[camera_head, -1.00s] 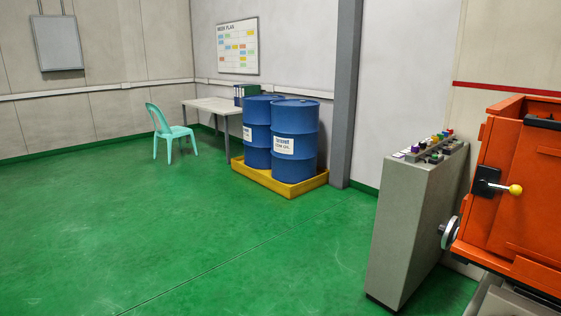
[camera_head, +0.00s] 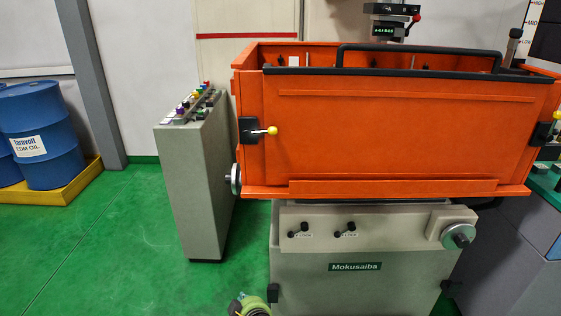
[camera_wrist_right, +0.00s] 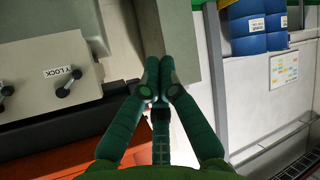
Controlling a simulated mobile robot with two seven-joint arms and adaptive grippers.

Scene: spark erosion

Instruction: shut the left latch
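The left latch (camera_head: 258,131) is a black plate with a short lever and yellow ball knob, on the left end of the orange tank front (camera_head: 390,135). Its lever points right, roughly level. My right gripper (camera_head: 248,303) shows only partly at the bottom edge of the head view, below and well apart from the latch. In the right wrist view its green fingers (camera_wrist_right: 159,68) are together at the tips, with nothing seen between them. The latch cannot be made out there. My left gripper is not in view.
A black handle bar (camera_head: 420,53) runs along the tank's top. A right latch (camera_head: 543,134) is at its other end. A grey control console (camera_head: 192,170) stands left of the tank. Below are lock levers and a round handwheel (camera_head: 458,236). Green floor (camera_head: 100,240) is clear at left.

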